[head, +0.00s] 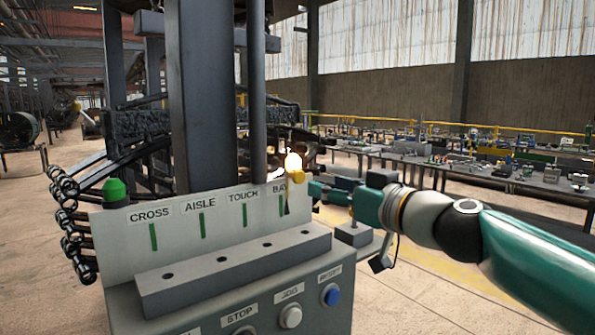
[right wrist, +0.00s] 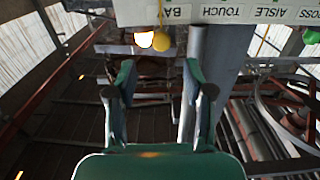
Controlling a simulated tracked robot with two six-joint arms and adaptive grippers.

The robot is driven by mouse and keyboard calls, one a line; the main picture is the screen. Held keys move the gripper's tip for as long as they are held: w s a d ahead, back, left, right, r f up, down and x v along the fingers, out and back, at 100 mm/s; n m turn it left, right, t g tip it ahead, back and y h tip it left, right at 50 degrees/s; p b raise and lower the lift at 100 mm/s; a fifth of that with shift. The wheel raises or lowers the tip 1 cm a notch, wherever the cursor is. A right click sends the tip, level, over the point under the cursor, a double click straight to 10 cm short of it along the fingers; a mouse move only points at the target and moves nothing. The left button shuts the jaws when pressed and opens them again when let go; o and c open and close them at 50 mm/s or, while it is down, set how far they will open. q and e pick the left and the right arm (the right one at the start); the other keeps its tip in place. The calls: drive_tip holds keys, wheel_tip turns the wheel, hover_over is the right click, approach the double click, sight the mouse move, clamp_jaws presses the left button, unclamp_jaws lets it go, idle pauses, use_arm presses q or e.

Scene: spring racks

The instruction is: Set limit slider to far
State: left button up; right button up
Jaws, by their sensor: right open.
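A pale control panel (head: 180,245) carries upright slots labelled CROSS, AISLE, TOUCH and a partly hidden BAY. No label reading limit or far is legible, so I cannot tell which part is the limit slider. A yellow ball knob (head: 298,177) sits at the panel's right end, by the BAY label; it also shows in the right wrist view (right wrist: 162,40). My right gripper (head: 313,189) is just right of the knob. In the right wrist view its fingers (right wrist: 160,78) are apart and empty, with the knob beyond their tips. My left gripper is out of view.
A glowing lamp (head: 292,160) is right beside the knob. A grey block with holes (head: 235,268) lies along the console front, above several buttons, one blue (head: 331,295). A green dome (head: 114,190) tops the panel's left end. A dark column (head: 205,95) stands behind.

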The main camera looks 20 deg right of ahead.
sight(302, 177)
drive_tip(key=p+x, duration=0.2)
drive_tip(key=x, duration=0.7)
drive_tip(key=shift+w+a+p, duration=0.1)
drive_tip(key=shift+p, duration=0.2)
clamp_jaws()
